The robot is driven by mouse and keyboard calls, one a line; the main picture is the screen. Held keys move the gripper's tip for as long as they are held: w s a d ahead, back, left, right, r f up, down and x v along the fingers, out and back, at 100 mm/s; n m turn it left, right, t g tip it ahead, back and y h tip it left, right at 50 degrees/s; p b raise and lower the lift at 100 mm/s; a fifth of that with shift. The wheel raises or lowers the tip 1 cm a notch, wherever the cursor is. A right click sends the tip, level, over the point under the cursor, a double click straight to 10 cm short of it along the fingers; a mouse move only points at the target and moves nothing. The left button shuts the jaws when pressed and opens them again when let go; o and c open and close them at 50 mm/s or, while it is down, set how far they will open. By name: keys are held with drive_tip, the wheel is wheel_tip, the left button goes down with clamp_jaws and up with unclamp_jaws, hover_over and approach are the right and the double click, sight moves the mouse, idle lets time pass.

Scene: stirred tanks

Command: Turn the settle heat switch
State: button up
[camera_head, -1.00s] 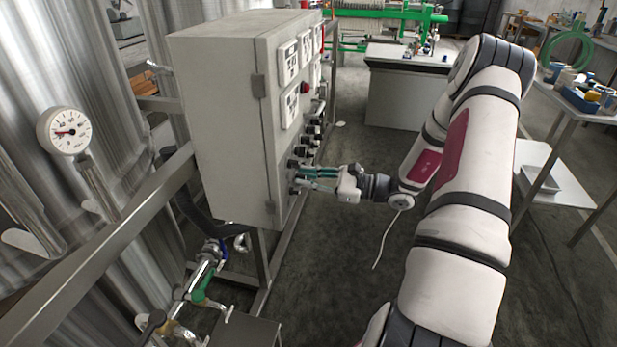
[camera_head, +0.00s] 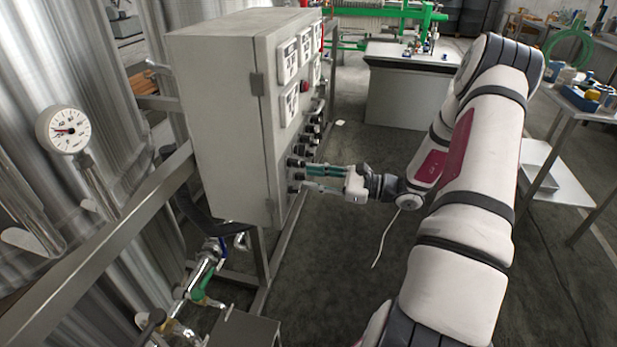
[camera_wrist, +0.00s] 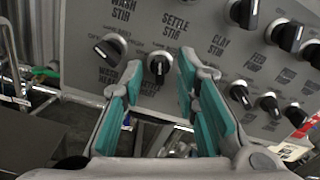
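The settle heat switch (camera_wrist: 159,62) is a black round knob with a pale mark, on the grey control panel, in the wrist view. A partly covered label lies just below it. My gripper (camera_wrist: 160,72) is open, its two teal-padded fingers on either side of this knob in that view, with nothing held. Contact with the knob cannot be made out. In the head view my gripper (camera_head: 307,177) is right in front of the lower knobs of the cabinet (camera_head: 228,110). The fingers there hide part of the panel face.
The wash heat knob (camera_wrist: 110,47) is left of the fingers. A lower-row knob (camera_wrist: 240,92) sits close to the right finger, with several more beyond. A metal rail (camera_head: 110,245) and pipes lie below left of the cabinet. The floor right of the cabinet is open.

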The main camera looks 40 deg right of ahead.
drive_tip(key=v, duration=1)
drive_tip(key=s+a+r+n+g+h+p, duration=0.1)
drive_tip(key=s+a+r+n+g, duration=0.1)
drive_tip(key=a+r+n+g, duration=0.7)
drive_tip(key=s+a+r+n+g+p, duration=0.25)
drive_tip(key=a+r+g, duration=0.2)
drive_tip(key=a, duration=0.75)
drive_tip(key=s+a+r+n+t+h+p, duration=0.1)
drive_tip(key=s+a+r+n+h, duration=0.2)
drive_tip(key=s+r+n+h, duration=0.2)
drive_tip(key=s+a+r+n+t+h+p, duration=0.1)
drive_tip(key=s+a+r+n+t+h, duration=0.1)
drive_tip(key=s+a+r+n+h, duration=0.2)
drive_tip(key=shift+s+a+r+n+h+p, duration=0.4)
drive_tip(key=shift+s+r+n, duration=1.45)
drive_tip(key=shift+s, duration=1.35)
drive_tip(key=shift+d+f+t, duration=0.1)
drive_tip(key=shift+f+t, duration=0.05)
drive_tip(key=shift+t, duration=0.1)
